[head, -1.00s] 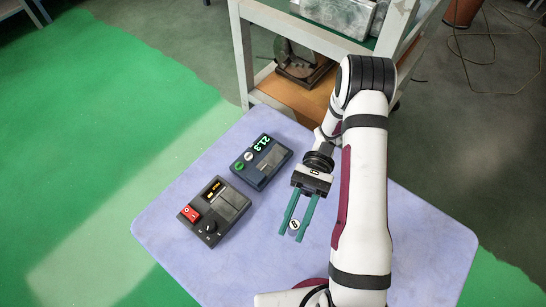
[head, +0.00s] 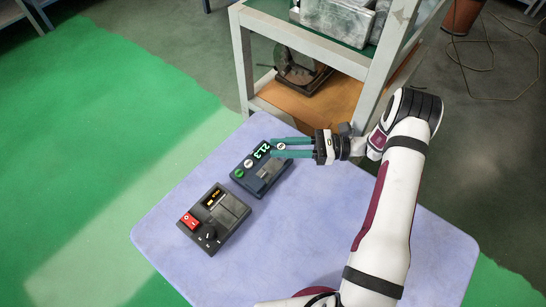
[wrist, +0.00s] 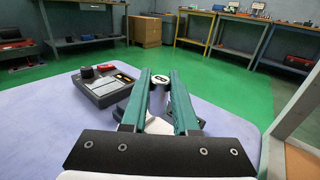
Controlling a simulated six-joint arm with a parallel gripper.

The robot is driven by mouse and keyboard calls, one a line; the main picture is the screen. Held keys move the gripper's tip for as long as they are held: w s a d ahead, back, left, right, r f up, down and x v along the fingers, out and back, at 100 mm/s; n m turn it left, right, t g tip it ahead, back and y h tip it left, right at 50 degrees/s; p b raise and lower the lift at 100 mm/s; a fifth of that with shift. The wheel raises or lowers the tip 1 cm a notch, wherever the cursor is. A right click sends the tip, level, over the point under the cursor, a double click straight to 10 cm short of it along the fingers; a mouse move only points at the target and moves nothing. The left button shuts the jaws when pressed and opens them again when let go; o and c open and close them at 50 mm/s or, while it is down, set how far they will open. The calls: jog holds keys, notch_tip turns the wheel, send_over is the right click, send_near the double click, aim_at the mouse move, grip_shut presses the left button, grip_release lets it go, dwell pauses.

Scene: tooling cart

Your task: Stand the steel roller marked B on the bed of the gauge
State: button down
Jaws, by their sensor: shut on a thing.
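My gripper (head: 276,148) is shut on the steel roller (head: 281,146), a short upright cylinder with a pale, marked top. In the wrist view the roller (wrist: 158,101) stands between the two green fingers (wrist: 160,78), and the dark mark on its top looks like a B. The gauge (head: 262,180) is a dark blue box with a lit green 21.3 display, a green button and a grey bed (head: 270,165). My fingers and the roller are over its far end, beside the display. I cannot tell the roller's height above it.
A dark box (head: 215,217) with a red switch, a knob and an amber display stands left of the gauge; it also shows in the wrist view (wrist: 105,88). The pale cart top (head: 310,225) is clear to the right and front. A shelf rack (head: 243,65) stands behind.

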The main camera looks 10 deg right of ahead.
jog(key=shift+w+a+f, duration=0.25)
jog(key=shift+a+f, duration=0.2)
jog(key=shift+a, duration=0.1)
jog(key=shift+w+a+f, duration=0.2)
jog(key=shift+a+f, duration=0.2)
jog(key=shift+a, duration=0.15)
jog(key=shift+f, duration=1.85)
jog(key=shift+f, duration=0.1)
jog(key=c, duration=0.7)
grip_release()
